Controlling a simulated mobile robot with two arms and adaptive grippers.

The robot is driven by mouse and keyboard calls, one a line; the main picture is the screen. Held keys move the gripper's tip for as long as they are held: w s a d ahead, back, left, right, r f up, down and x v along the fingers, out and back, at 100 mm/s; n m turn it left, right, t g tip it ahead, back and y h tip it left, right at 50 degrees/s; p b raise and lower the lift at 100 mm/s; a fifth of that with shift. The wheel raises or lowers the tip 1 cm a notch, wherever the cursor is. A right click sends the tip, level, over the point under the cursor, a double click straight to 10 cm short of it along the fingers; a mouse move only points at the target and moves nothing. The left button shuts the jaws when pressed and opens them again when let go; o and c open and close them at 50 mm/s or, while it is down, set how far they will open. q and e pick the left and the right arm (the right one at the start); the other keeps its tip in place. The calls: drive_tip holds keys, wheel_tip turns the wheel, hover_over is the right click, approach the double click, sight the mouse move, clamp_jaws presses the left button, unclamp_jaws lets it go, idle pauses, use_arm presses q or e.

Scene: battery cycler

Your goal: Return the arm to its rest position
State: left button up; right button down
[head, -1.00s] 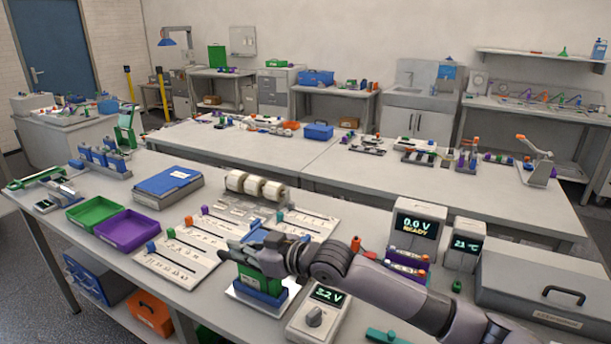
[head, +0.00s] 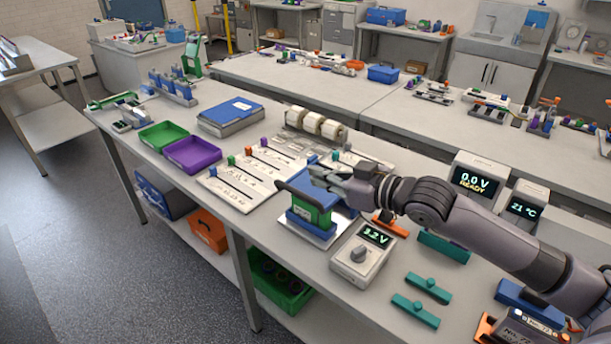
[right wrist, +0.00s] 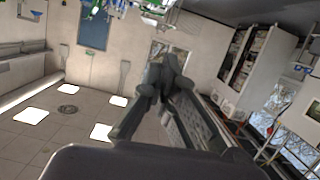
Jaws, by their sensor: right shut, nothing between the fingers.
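My right arm reaches in from the right in the head view. Its right gripper (head: 320,175) is shut and empty. In that view it overlaps the upper right of a green block with a dark handle (head: 308,208). Whether it touches the block cannot be told. The block stands upright in a blue holder on a light plate. In the right wrist view the gripper fingers (right wrist: 169,66) are together with nothing between them. My left gripper is not in view.
Teal bars (head: 415,312) and an orange piece (head: 390,226) lie nearby. A cycler reading 0.0 V (head: 474,181) stands behind the arm. Purple (head: 193,155) and green trays stand left.

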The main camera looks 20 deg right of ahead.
drive_tip(key=s+a+f+m+g+h, duration=0.1)
drive_tip(key=s+a+f+g+h, duration=0.1)
drive_tip(key=s+f, duration=0.45)
drive_tip(key=s+a+f+g+h, duration=0.15)
drive_tip(key=s+f, duration=0.25)
drive_tip(key=f, duration=0.6)
drive_tip(key=s+f+m+g+h, duration=0.25)
drive_tip(key=s+f, duration=0.35)
drive_tip(key=s, duration=0.4)
drive_tip(key=s+f+m+g+h, duration=0.1)
drive_tip(key=s+f+g, duration=0.4)
drive_tip(key=s, duration=0.5)
wheel_tip(320, 180, down, 26)
drive_tip(key=s, duration=0.1)
drive_tip(key=s+d+f, duration=0.2)
drive_tip(key=s+f, duration=0.6)
drive_tip(key=s+d+f+g, duration=0.1)
drive_tip(key=s+f, duration=0.7)
drive_tip(key=s, duration=0.1)
drive_tip(key=shift+d+f, duration=0.25)
drive_tip(key=shift+d, duration=0.1)
